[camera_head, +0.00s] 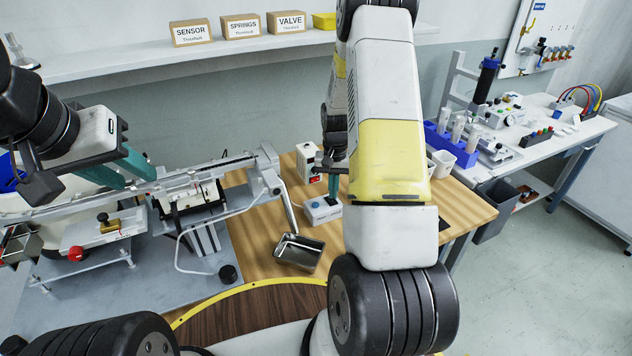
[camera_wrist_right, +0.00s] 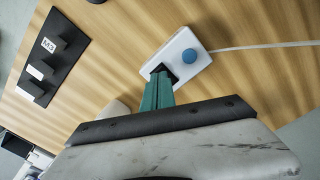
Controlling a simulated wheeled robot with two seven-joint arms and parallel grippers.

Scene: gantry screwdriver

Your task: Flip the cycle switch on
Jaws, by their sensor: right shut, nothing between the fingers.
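In the head view my right gripper (camera_head: 333,187) is just above the box. My left gripper (camera_head: 122,172) is open and empty over the rail at left.
A white box with a red switch (camera_head: 307,166) stands behind the switch box. A metal tray (camera_head: 299,253) lies in front. A white cable (camera_wrist_right: 255,46) runs from the switch box. A black holder (camera_wrist_right: 50,57) with blocks lies to the left in the wrist view.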

